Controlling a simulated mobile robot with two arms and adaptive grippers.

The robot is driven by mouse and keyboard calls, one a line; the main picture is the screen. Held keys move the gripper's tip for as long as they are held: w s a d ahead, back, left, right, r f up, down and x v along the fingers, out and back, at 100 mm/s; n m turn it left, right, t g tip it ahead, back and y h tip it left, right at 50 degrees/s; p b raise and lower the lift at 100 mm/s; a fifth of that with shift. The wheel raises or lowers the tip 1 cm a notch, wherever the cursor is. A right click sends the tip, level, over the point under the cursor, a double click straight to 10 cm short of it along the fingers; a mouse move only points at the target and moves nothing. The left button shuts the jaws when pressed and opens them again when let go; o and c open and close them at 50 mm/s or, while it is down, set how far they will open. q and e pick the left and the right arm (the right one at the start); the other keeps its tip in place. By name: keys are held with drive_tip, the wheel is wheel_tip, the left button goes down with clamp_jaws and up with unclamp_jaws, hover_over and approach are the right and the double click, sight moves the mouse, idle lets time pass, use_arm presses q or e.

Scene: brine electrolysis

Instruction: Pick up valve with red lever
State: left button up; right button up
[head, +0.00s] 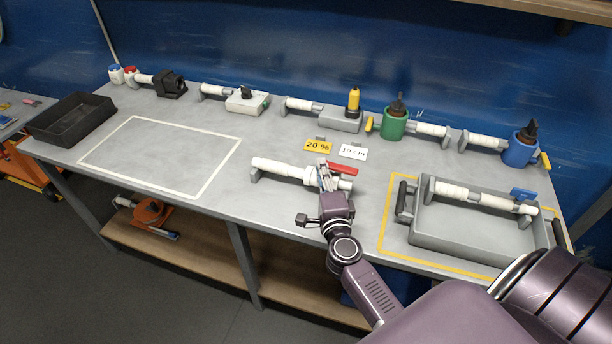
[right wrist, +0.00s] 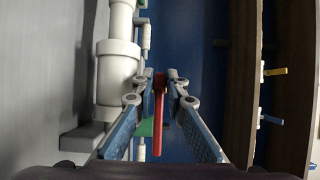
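The valve with the red lever (head: 343,168) is on a white pipe piece (head: 285,168) on the grey bench, left of the grey tray. My right gripper (head: 324,178) is at this lever. In the right wrist view the red lever (right wrist: 159,105) stands between the two fingertips of my right gripper (right wrist: 160,78), which close in on its sides. The white pipe (right wrist: 117,75) is just left of the fingers. The gripper partly hides the valve body in the head view. I cannot see clear space under the valve. My left gripper is out of view.
The grey tray (head: 460,245), with a blue-lever pipe piece (head: 480,197), stands in the yellow outline at right. Yellow "20 %" (head: 318,146) and white "10 cm" (head: 353,151) cards are behind the valve. Bottles and pipe pieces line the back. The white-outlined area (head: 170,155) is clear.

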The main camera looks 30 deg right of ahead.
drive_tip(key=shift+x, duration=1.55)
drive_tip(key=shift+d, duration=0.1)
drive_tip(key=shift+s, duration=0.1)
drive_tip(key=shift+c, duration=0.5)
clamp_jaws()
drive_tip(key=shift+r, duration=0.1)
